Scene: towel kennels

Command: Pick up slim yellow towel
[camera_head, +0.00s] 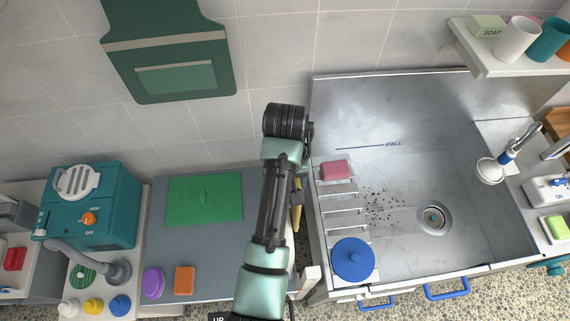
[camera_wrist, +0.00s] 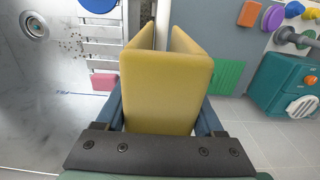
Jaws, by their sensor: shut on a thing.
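The slim yellow towel (camera_wrist: 160,90) fills the middle of the wrist view, with two upright panels and a gap between them at the far end. My gripper (camera_wrist: 162,118) is shut on it, with a blue finger along each side. In the head view only a narrow yellow strip of the towel (camera_head: 296,217) shows beside my arm, between the grey counter and the sink. My gripper (camera_head: 297,193) is mostly hidden behind my arm there. I cannot tell whether the towel touches anything below it.
The steel sink (camera_head: 400,250) lies to the right, with a pink block (camera_head: 335,170) and a blue round lid (camera_head: 353,260) on its slats. The grey counter (camera_head: 215,255) at left holds a green cloth (camera_head: 204,198), an orange block (camera_head: 184,280) and a purple disc (camera_head: 153,282).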

